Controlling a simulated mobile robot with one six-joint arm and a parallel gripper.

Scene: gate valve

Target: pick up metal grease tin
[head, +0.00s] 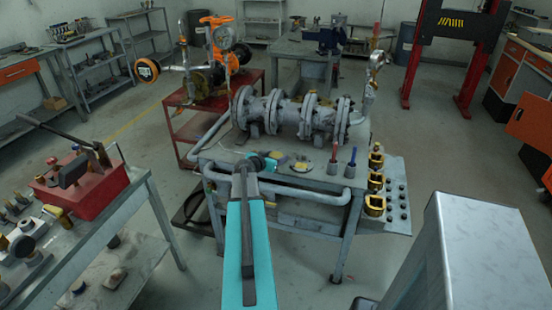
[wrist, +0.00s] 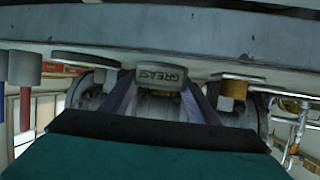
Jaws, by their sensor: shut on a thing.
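The metal grease tin (wrist: 161,77) shows in the wrist view, upside down in the picture, with the word GREASE on its grey side. My gripper (wrist: 163,88) is shut on it, with one dark finger on each side. The tin is right at the tabletop surface (wrist: 230,45); I cannot tell whether it touches it. In the head view my gripper (head: 262,161) is at the near left edge of the middle workbench (head: 240,158). The tin cannot be made out there, as my arm and gripper cover that spot.
A large grey flanged valve assembly (head: 290,115) lies along the bench behind my gripper. A round flanged part (head: 303,167) and red and blue handled tools (head: 333,165) stand to the right. A grey pipe (head: 300,193) runs along the front. A red vise-like tool (head: 85,190) is left.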

